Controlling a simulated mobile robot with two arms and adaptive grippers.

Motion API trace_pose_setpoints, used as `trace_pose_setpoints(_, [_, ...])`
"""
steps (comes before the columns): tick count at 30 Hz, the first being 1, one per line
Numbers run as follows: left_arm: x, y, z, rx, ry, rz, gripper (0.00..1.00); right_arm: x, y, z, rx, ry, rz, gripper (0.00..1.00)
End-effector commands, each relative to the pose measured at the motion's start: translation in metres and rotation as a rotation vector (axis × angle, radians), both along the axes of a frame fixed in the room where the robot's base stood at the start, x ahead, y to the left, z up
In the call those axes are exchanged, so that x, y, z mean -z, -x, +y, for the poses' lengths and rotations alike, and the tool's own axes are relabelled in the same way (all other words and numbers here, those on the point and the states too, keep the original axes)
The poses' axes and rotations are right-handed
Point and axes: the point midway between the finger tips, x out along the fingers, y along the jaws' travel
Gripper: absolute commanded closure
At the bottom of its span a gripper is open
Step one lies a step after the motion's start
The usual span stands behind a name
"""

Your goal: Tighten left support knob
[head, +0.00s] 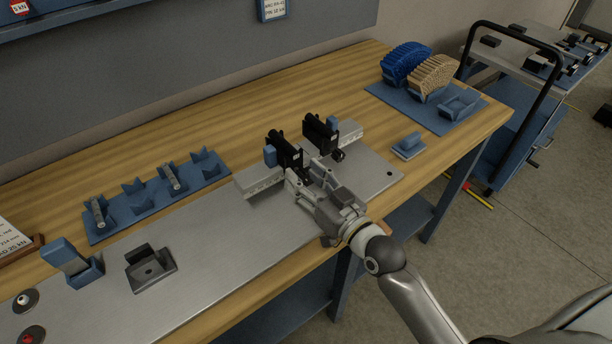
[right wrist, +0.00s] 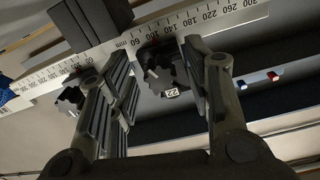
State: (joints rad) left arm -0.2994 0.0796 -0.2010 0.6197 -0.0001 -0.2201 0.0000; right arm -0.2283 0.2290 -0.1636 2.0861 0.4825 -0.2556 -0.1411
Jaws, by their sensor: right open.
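Two black supports stand on a pale ruler rail (head: 262,184): the left support (head: 286,152) and the right support (head: 319,131), each with a blue block behind. My right gripper (head: 305,172) is at the front of the left support, open. In the right wrist view its fingers (right wrist: 158,58) stand either side of a dark lobed knob (right wrist: 163,74), which seems to be the left support's. Contact cannot be told. Another dark knob (right wrist: 70,101) shows beyond the left finger; in the head view the right support's knob (head: 338,155) is visible. My left gripper is out of view.
The rail lies across a metal plate (head: 215,250) on the wooden bench. A blue V-block rack (head: 148,204) and a dark fixture (head: 150,269) are to the left. Blue and tan lattice pieces (head: 405,62) stand on a mat at the back right.

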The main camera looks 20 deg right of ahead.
Motion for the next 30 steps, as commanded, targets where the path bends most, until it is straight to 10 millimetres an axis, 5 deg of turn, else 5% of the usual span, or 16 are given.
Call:
trace_pose_setpoints(7, [0.0,0.0003,0.0005,-0.001,-0.001,0.001,0.6,0.0002,-0.0007,0.0004,0.0,0.0,0.0,0.54])
trace_pose_setpoints(18, [0.0,0.0004,0.0008,-0.001,-0.001,0.001,0.6,0.0,-0.0004,0.0003,0.0,0.0,0.0,1.0])
trace_pose_setpoints(30, [-0.0087,0.0004,0.0009,-0.002,-0.001,0.001,0.6,-0.0021,-0.0006,0.0002,0.0,-0.078,0.027,1.0])
